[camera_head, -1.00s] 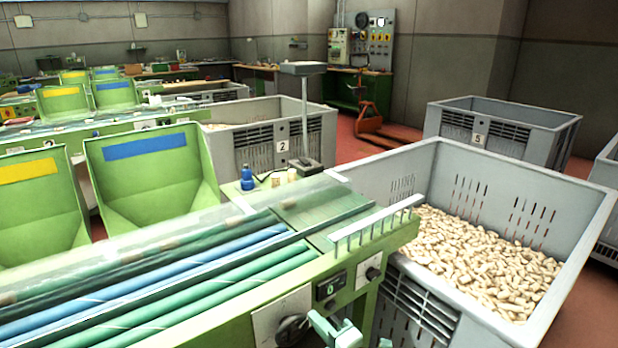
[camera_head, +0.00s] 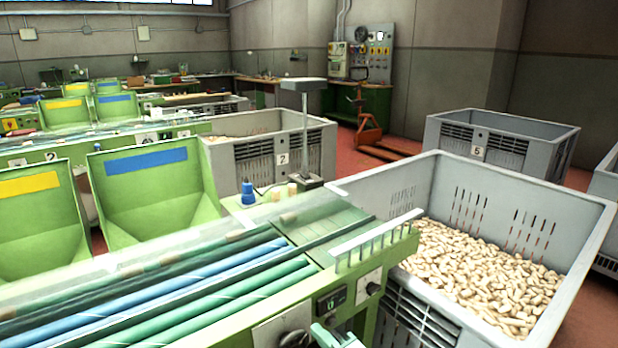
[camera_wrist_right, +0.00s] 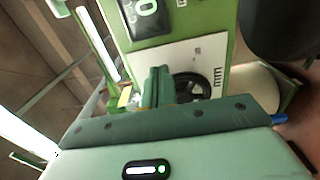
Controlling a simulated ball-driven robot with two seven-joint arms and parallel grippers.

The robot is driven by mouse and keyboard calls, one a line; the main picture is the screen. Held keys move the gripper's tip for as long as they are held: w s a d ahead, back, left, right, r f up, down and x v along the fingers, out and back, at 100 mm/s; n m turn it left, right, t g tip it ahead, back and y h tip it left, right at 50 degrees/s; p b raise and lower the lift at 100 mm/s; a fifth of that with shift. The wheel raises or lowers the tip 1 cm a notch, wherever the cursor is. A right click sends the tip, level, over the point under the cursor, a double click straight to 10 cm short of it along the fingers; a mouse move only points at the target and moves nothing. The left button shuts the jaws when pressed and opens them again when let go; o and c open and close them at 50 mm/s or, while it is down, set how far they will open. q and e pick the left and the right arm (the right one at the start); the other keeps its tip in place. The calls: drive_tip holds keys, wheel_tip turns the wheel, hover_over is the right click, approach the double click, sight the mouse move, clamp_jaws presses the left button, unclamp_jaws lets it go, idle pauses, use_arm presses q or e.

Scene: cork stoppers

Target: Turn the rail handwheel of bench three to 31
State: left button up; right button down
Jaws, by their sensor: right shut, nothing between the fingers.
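The near green bench carries a black handwheel (camera_head: 294,338) on a pale plate on its front, cut off by the bottom edge in the head view. In the right wrist view the handwheel (camera_wrist_right: 194,88) is partly hidden behind my fingers, beside the letters "mm". My left gripper is out of view.
A grey crate (camera_head: 592,228) full of corks stands close on the right. Green and blue rollers (camera_head: 215,285) lie under a clear cover.

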drive_tip(key=shift+p+v, duration=0.75)
drive_tip(key=shift+v, duration=2.2)
